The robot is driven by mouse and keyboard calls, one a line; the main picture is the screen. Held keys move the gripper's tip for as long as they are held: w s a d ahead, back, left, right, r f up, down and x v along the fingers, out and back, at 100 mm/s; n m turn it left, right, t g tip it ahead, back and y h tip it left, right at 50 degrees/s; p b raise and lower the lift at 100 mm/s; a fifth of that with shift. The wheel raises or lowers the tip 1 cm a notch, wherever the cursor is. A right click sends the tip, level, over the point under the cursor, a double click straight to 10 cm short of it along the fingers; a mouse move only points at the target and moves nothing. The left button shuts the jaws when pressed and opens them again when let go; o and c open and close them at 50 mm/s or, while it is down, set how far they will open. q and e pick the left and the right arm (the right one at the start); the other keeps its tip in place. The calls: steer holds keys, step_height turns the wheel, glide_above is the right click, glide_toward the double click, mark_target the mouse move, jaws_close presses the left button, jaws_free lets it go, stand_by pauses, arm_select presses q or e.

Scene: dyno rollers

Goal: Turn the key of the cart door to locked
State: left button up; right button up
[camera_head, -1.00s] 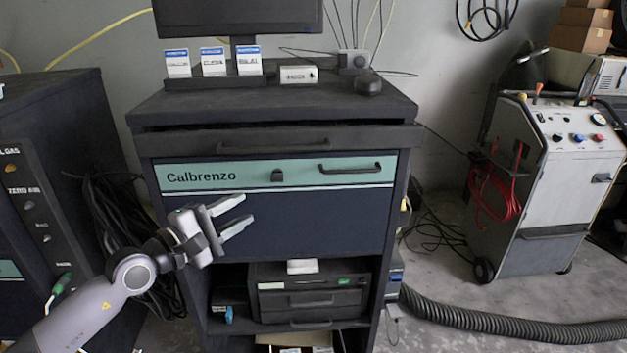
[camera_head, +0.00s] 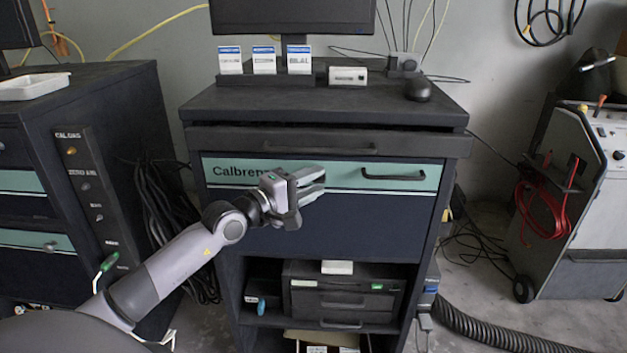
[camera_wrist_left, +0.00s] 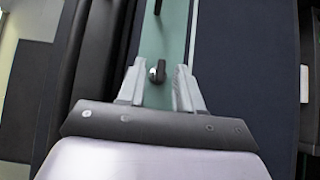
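The cart (camera_head: 320,220) is dark, with a teal strip marked "Calbrenzo" across its door. My left gripper (camera_head: 318,182) is in front of this strip, left of the dark door handle (camera_head: 393,177), and hides the lock area in the head view. In the left wrist view the small dark key (camera_wrist_left: 158,71) shows on the teal strip, in the gap between the two fingers of my left gripper (camera_wrist_left: 161,67). The fingers are open and the key looks closer to the left finger. I cannot tell whether they touch it. My right gripper is not in view.
A drawer front (camera_head: 330,139) juts out above the door. A monitor (camera_head: 293,15) and small boxes stand on the cart top. An open shelf with a dark unit (camera_head: 340,290) is below. Another dark cabinet (camera_head: 90,100) stands left, a grey machine (camera_head: 585,200) right.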

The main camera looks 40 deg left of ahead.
arm_select(q)
steer(key=shift+w+d, duration=0.1)
steer(key=shift+w, duration=0.2)
